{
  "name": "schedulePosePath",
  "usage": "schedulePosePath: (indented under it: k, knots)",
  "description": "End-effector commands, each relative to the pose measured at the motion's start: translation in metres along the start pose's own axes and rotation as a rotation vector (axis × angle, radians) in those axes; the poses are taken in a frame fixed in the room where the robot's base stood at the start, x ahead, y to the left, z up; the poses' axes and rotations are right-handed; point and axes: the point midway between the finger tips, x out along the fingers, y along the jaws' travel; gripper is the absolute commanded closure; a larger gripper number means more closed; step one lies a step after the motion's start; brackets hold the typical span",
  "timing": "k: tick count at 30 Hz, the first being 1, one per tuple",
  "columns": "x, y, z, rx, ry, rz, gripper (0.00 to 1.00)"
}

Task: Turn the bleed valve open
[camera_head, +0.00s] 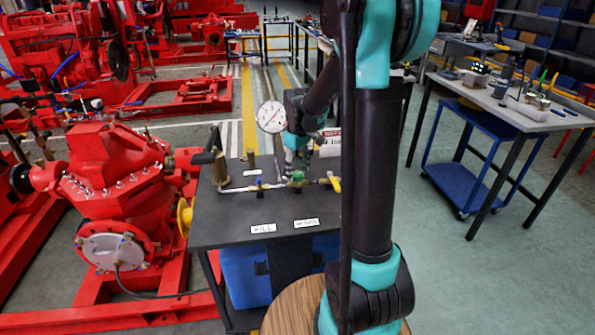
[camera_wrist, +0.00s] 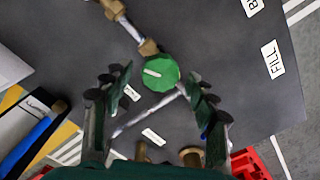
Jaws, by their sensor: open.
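A green round knob (camera_wrist: 160,73) with a pale line across its top sits on a metal pipe in the wrist view. In the head view the green knob (camera_head: 297,178) is on the dark bench, behind a small label (camera_head: 306,223) whose text is hard to read. A label starting "BL" (camera_wrist: 252,6) is cut off at the wrist view's top edge. My gripper (camera_wrist: 159,80) is open, its two fingers on either side of the knob; I cannot tell whether they touch it.
A FILL label (camera_head: 263,228) and a blue-handled valve (camera_head: 259,184) are left of the knob. A yellow valve handle (camera_head: 334,183) is to its right. A round gauge (camera_head: 271,117) stands behind. A red pump (camera_head: 105,185) stands left of the bench (camera_head: 225,212); open floor lies right.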

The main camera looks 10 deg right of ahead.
Motion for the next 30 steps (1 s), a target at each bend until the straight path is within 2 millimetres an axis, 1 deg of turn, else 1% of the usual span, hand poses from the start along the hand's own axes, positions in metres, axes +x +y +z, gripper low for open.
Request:
schedulePosePath:
  k: [5,12,18,21,24,30]
  knots:
    - [-0.022,0.000,0.000,0.000,0.000,0.000,0.41]
    - [-0.069,0.000,0.000,0.000,0.000,0.000,0.41]
    - [-0.100,0.000,0.000,0.000,0.000,0.000,0.41]
    - [-0.110,0.000,0.000,0.000,0.000,0.000,0.41]
    - [-0.115,0.000,0.000,0.000,0.000,0.000,0.41]
    - [-0.117,0.000,0.000,0.000,0.000,0.000,0.41]
